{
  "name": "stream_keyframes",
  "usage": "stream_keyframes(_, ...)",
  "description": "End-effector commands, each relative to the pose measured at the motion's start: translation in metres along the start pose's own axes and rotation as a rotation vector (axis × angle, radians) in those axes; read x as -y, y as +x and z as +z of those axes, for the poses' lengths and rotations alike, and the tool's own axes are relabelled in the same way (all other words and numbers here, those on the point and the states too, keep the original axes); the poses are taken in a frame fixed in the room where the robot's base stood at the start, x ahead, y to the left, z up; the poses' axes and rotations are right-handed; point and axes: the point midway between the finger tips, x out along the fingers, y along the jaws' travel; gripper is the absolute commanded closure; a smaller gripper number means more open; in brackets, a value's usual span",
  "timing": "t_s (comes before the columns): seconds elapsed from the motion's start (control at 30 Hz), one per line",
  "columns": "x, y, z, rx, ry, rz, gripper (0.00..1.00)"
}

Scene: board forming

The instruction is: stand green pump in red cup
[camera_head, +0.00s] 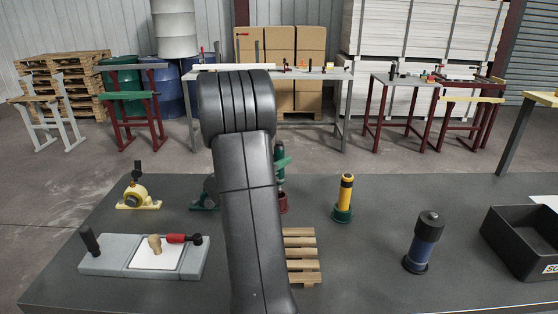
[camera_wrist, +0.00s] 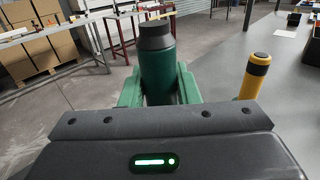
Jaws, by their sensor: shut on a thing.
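The green pump (camera_wrist: 157,68), a dark green cylinder with a dark cap, is upright between the green fingers of my gripper (camera_wrist: 158,88) in the wrist view. My gripper is shut on it. In the head view the green pump (camera_head: 280,172) shows just right of my arm, partly hidden by it. The red cup (camera_head: 283,203) is directly below the pump, and my arm covers its left part. The pump's lower end meets the cup in the picture; I cannot tell whether it is inside. The wrist view does not show the red cup.
A yellow pump (camera_head: 345,190) stands in a green cup (camera_head: 342,214) to the right. A blue pump (camera_head: 424,245) and a black bin (camera_head: 520,248) are farther right. A wooden pallet (camera_head: 302,262) lies in front. A grey fixture (camera_head: 105,262) and yellow clamp (camera_head: 138,198) are left.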

Motion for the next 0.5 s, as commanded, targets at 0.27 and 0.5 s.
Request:
stream_keyframes(0.27,0.000,0.000,-0.007,0.001,0.000,0.000,1.00)
stream_keyframes(0.5,0.000,0.000,-0.013,0.001,0.000,0.000,1.00)
